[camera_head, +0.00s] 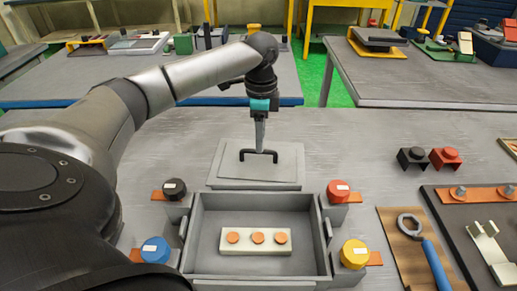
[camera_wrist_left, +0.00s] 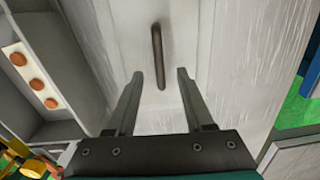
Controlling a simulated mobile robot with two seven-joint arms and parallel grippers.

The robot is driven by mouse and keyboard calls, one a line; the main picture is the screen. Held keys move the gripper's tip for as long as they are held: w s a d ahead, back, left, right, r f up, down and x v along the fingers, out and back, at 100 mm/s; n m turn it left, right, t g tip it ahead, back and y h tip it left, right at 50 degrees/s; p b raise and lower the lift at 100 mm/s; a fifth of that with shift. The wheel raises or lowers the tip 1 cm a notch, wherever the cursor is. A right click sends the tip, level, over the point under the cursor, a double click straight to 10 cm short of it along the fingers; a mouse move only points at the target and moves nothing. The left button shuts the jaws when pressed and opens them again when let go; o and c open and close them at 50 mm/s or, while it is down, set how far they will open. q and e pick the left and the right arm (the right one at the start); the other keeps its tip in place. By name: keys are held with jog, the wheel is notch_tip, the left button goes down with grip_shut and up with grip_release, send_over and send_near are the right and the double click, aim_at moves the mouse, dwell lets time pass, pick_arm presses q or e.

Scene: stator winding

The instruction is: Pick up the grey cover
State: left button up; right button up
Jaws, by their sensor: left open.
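The grey cover (camera_head: 288,163) is a flat plate with a dark bar handle (camera_head: 259,156) in its middle. It lies on the table just behind the open grey box (camera_head: 206,236). My left gripper (camera_head: 259,143) is above the cover, at the handle. In the left wrist view the gripper (camera_wrist_left: 158,73) is open and empty, with one finger on each side of the near end of the handle (camera_wrist_left: 157,55). I cannot tell whether the fingers touch the cover. My right gripper is not in view.
The box holds a white block with orange discs (camera_head: 255,241). Around it stand black, red (camera_head: 338,191), blue (camera_head: 155,250) and yellow (camera_head: 355,254) capped posts. A wrench (camera_head: 427,250) lies on a board at right. Black and red clips (camera_head: 445,158) lie behind it. The table left of the cover is clear.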

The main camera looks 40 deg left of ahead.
aim_at(258, 156)
pick_arm(q)
jog(key=f+b, duration=0.1)
jog(key=f, duration=0.1)
jog(key=f+b, duration=0.1)
jog(key=f, duration=0.2)
jog(key=shift+s+a, duration=0.2)
jog(key=shift+f, duration=0.25)
jog(key=shift+c, duration=1)
jog(key=c, duration=0.6)
grip_shut()
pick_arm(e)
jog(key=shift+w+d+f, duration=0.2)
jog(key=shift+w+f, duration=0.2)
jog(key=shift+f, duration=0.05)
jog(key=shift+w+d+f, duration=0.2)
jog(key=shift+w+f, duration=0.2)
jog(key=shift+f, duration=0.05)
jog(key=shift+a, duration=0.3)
pick_arm(q)
jog(key=shift+w+r, duration=0.1)
jog(key=shift+r, duration=0.05)
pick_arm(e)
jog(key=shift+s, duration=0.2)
